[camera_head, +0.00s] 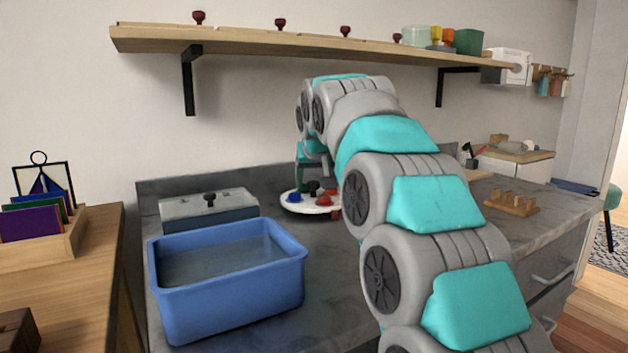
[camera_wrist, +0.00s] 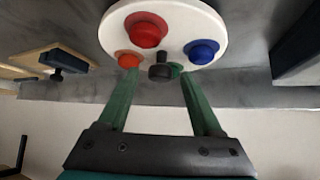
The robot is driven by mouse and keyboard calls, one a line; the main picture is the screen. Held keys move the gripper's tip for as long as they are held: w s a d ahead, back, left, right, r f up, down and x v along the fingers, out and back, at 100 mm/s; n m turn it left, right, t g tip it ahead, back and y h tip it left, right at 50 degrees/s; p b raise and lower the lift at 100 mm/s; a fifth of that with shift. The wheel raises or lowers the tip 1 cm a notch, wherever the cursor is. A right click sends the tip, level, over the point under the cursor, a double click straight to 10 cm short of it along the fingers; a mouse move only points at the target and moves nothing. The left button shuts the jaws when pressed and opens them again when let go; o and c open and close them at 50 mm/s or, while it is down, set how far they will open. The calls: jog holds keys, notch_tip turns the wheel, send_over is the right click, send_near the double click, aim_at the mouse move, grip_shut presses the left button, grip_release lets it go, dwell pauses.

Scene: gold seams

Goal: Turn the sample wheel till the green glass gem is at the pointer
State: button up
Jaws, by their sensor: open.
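The sample wheel (camera_head: 314,210) is a white disc on the grey counter. It carries a blue gem (camera_head: 294,198), red gem (camera_head: 324,200), orange gem (camera_wrist: 128,59) and green gem (camera_wrist: 176,70). A dark knob (camera_wrist: 161,71) stands at its middle. In the wrist view the green gem is mostly hidden behind the knob and a finger. My gripper (camera_wrist: 158,76) is open, its two green fingers on either side of the knob with gaps showing; I cannot tell contact. I cannot make out the pointer with certainty; a small reddish piece (camera_head: 335,215) shows at the wheel's right edge.
A blue water basin (camera_head: 228,279) stands at the counter's front left, with a grey lidded box (camera_head: 208,208) behind it. A wooden peg rack (camera_head: 511,205) is at the right. A wooden shelf (camera_head: 330,45) runs above. My arm hides the counter's middle.

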jog(key=shift+c, duration=0.2)
grip_shut()
dwell(0.3)
dwell(0.8)
